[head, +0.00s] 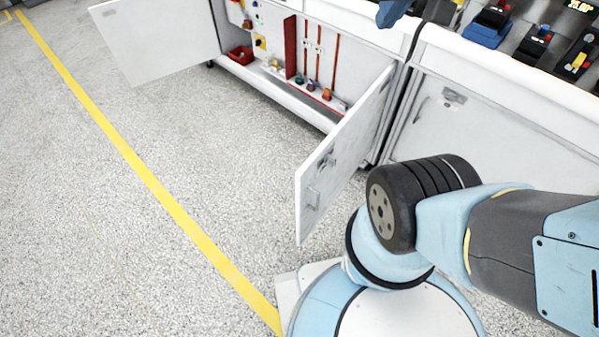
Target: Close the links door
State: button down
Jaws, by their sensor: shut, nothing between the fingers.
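A white cabinet (355,22) stands open at the top of the head view, with two doors swung out. The left door (155,40) stands wide open to the left. The right door (345,140) stands open towards me, with a latch and a handle on the face I see. I cannot tell from any label which one is the links door. My gripper does not show. My arm fills the lower right, close to the right door's near edge; I cannot tell whether they touch.
Inside the cabinet are red upright rods (312,50), a red bin (240,54) and small coloured parts on its floor. A closed cabinet door (470,120) is on the right, with devices (490,25) on the bench above. Speckled floor with a yellow line (150,180) is clear to the left.

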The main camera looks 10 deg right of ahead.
aim_at(317, 185)
jog(key=u, duration=0.65)
jog(key=k, duration=0.9)
jog(key=z, duration=0.6)
